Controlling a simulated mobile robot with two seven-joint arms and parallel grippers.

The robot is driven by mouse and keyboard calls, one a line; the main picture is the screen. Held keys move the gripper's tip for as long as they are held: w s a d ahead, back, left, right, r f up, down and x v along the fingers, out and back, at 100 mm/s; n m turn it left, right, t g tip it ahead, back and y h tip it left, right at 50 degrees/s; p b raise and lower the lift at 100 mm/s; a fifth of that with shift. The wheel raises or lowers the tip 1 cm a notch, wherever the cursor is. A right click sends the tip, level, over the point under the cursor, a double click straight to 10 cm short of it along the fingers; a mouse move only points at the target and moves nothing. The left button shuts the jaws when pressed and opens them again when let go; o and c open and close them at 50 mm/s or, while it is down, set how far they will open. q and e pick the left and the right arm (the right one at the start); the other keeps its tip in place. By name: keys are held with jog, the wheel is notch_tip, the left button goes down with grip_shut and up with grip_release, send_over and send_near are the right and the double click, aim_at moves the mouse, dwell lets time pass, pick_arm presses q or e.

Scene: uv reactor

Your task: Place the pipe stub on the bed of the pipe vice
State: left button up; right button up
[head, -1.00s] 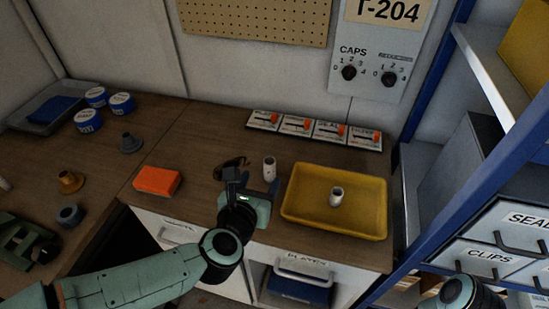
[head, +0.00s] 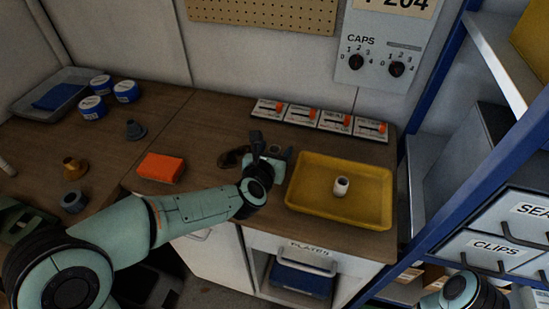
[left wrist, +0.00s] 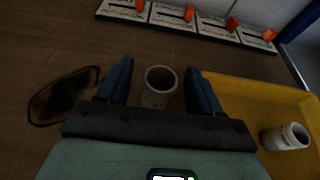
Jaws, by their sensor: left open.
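A white, open-topped pipe stub (left wrist: 155,98) stands on the wooden bench, between the two fingers of my left gripper (left wrist: 159,73) in the left wrist view. In the head view the stub (head: 275,150) is mostly hidden by the gripper (head: 272,147). The left gripper is open, with a gap on each side of the stub. A green fixture (head: 14,218), possibly the pipe vice, is cut off at the left edge of the head view and partly hidden by my left arm. My right gripper is out of view; only part of the right arm shows.
A yellow tray (head: 379,212) right of the gripper holds another white fitting (head: 341,187). A dark looped object (head: 232,157) and an orange block (head: 161,168) lie left. A row of switches (head: 320,118) is behind. Brown (head: 74,167) and grey (head: 73,200) fittings stand farther left.

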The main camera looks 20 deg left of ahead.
pick_arm(q)
jog(key=c, duration=1)
jog(key=shift+c, duration=0.2)
